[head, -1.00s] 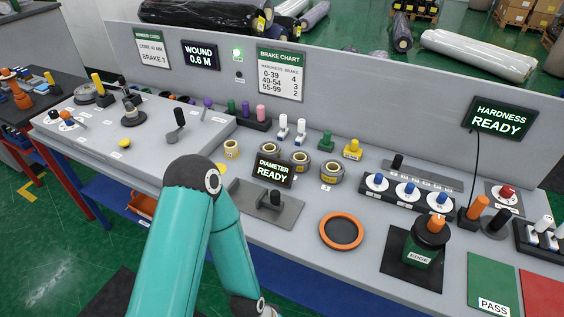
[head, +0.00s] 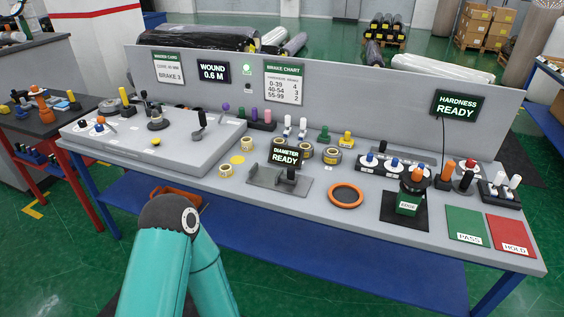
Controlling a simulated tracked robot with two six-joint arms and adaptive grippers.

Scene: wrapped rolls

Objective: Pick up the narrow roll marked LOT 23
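Several small wrapped rolls with yellow labels stand on the grey bench in the head view. One roll (head: 226,171) is at the front, beside a yellow disc (head: 237,160). Another roll (head: 250,143) is behind it. A wider roll (head: 332,158) and a similar roll (head: 306,153) stand to the right, behind the diameter gauge (head: 280,178). Another is partly hidden by the gauge's display. The lot markings are too small to read, so I cannot tell which is LOT 23. A teal arm of mine shows at the bottom; neither gripper is in view.
An orange ring (head: 346,195) lies right of the gauge. A black-and-green EDGE device (head: 409,193), a green PASS pad (head: 466,225) and a red HOLD pad (head: 510,236) are farther right. A grey panel with signs backs the bench. The front strip is mostly clear.

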